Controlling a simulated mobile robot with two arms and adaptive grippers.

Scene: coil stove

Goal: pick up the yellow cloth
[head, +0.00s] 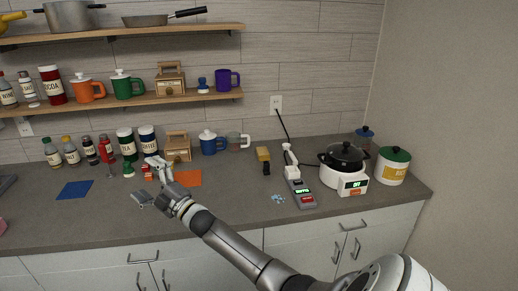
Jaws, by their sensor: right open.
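I cannot make out a clearly yellow cloth. A flat orange cloth-like square (188,178) lies on the counter, just right of my right gripper. A flat blue square (75,189) lies farther left on the counter. A small yellow-brown block (263,154) stands near the back wall, with a dark piece below it; I cannot tell what it is. My right gripper (148,182) is open over the counter between the blue and orange squares, with nothing seen between its fingers. My left gripper is out of view.
Several jars and bottles (125,145) line the back left of the grey counter (240,215). A white cooker (345,176) and a white canister (391,168) stand at right. A power strip (301,193) lies beside small pale-blue pieces (278,198). The front middle is clear.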

